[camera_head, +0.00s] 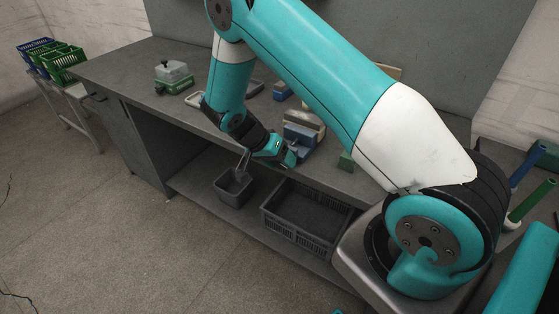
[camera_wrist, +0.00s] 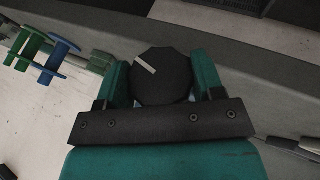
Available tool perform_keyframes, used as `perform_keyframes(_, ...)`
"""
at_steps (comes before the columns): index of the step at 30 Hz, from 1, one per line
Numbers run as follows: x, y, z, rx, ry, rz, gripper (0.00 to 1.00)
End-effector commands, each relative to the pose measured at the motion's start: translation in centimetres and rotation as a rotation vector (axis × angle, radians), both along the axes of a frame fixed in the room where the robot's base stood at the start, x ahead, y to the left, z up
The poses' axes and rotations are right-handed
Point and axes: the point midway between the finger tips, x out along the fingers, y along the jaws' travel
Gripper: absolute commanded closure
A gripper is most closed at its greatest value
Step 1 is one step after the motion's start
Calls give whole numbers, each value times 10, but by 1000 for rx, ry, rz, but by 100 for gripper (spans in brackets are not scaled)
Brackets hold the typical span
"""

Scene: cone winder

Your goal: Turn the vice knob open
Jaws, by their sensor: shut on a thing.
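The vice knob (camera_wrist: 163,82) is a dark, many-sided knob with a pale line on its face, seen close in the wrist view. The line slants from upper left to lower right. My gripper (camera_wrist: 162,74) has one teal finger on each side of the knob and is shut on it. In the head view my gripper (camera_head: 288,158) is at the front edge of the bench, beside a blue vice-like block (camera_head: 299,134). The knob is hidden there behind my gripper.
The grey bench (camera_head: 125,68) carries a green-based block (camera_head: 173,78) at its far left. A small grey bin (camera_head: 233,188) and a black crate (camera_head: 302,218) sit below the bench. Green baskets (camera_head: 63,64) stand at far left. Floor in front is clear.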

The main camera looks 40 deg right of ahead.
Motion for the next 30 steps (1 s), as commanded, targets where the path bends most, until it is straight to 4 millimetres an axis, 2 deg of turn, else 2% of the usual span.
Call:
perform_keyframes(1, 0, 0, 0, 1, -1, 0, 36)
perform_keyframes(4, 0, 0, 0, 1, -1, 0, 13)
perform_keyframes(16, -1, -1, 1, 19, -54, 1, 13)
perform_keyframes(27, -3, -1, 1, 146, -396, -4, 13)
perform_keyframes(30, -1, 10, 23, 144, -397, 1, 13)
